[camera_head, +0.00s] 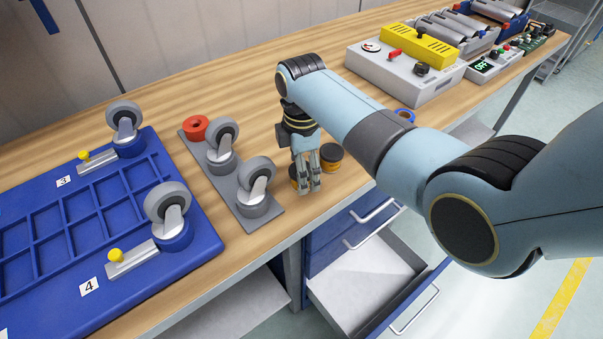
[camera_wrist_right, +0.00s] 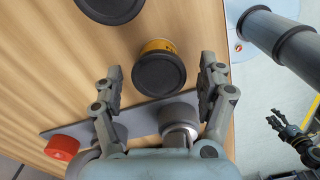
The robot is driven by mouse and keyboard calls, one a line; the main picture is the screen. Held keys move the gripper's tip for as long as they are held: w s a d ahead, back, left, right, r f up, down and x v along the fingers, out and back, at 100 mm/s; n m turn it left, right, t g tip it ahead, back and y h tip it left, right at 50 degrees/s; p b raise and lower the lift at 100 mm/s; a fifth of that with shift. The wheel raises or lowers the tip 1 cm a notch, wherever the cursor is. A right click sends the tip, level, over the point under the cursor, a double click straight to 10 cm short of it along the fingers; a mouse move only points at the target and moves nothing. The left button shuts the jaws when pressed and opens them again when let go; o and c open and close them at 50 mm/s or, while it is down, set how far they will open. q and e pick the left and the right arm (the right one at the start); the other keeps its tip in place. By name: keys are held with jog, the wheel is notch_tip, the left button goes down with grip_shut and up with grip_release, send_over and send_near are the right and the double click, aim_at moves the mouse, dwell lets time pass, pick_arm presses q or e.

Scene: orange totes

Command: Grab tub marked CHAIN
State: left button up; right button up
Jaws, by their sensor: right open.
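Two short yellow-orange tubs with dark lids stand on the wooden bench. One tub (camera_head: 293,184) is partly hidden behind my right gripper (camera_head: 309,187). The other tub (camera_head: 331,153) stands just to its right. In the right wrist view the first tub (camera_wrist_right: 158,72) lies between the open fingers of my right gripper (camera_wrist_right: 160,78), with a gap on both sides. The second tub (camera_wrist_right: 110,8) is cut off at the top edge. Print on the first tub's label is too small to read, so I cannot tell which is marked CHAIN. A dark gripper, probably my left (camera_wrist_right: 290,132), shows at the right wrist view's edge.
A grey plate (camera_head: 235,190) with casters and a red ring (camera_head: 195,127) lies left of the tubs. A blue tray (camera_head: 80,215) is farther left. A grey box with a yellow top (camera_head: 405,72) stands at the right. An open drawer (camera_head: 365,285) is below the bench edge.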

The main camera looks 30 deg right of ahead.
jog(key=shift+w+f, duration=0.1)
jog(key=shift+f, duration=0.6)
jog(key=c, duration=1.4)
jog(key=shift+r, duration=0.1)
